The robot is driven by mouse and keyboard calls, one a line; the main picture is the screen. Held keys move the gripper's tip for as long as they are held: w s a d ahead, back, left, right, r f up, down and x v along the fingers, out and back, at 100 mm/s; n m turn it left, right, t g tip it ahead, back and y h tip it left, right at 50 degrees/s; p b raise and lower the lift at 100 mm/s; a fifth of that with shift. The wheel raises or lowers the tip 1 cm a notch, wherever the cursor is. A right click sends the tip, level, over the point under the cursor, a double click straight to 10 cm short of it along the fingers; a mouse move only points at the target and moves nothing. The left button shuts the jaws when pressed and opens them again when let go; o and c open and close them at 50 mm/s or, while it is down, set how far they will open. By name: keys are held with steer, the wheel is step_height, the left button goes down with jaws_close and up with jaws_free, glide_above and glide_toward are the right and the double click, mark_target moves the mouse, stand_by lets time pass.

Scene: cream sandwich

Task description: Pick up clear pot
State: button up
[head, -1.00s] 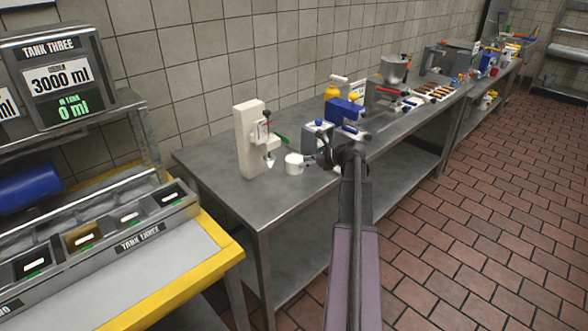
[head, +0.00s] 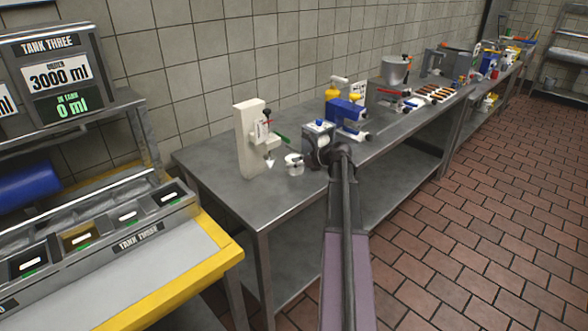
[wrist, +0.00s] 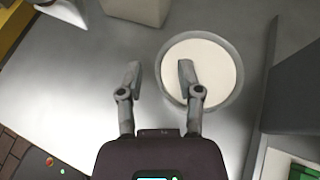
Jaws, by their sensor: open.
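The clear pot (wrist: 219,55) is a small round vessel with a grey rim and white contents. It stands on the steel table (head: 215,182) and also shows in the head view (head: 295,168), close to the cream-coloured dispenser stand (head: 249,140). My gripper (wrist: 159,68) is open and empty. In the wrist view its right finger overlaps the pot's white inside, and its left finger is over bare table to the left of the pot. I cannot tell the finger height above the pot or whether they touch. In the head view my arm's wrist hides much of the gripper.
A grey machine with a blue knob (head: 318,136) stands just right of the pot; a large grey block (wrist: 297,95) is close on that side in the wrist view. A blue and yellow device (head: 347,110) stands farther along. The table's front left is clear.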

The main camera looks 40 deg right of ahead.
stand_by(0.4)
jaws_close()
steer(key=shift+r, duration=0.2)
stand_by(0.3)
step_height(320, 180, up, 4)
steer(key=p, duration=0.4)
steer(key=shift+f, duration=0.2)
steer(key=s+d, duration=0.3)
steer(key=s, duration=0.4)
steer(key=s+d+r+p, duration=0.1)
steer(key=s+d, duration=0.2)
steer(key=s, duration=0.4)
steer(key=shift+s+d, duration=0.25)
steer(key=shift+d, duration=0.15)
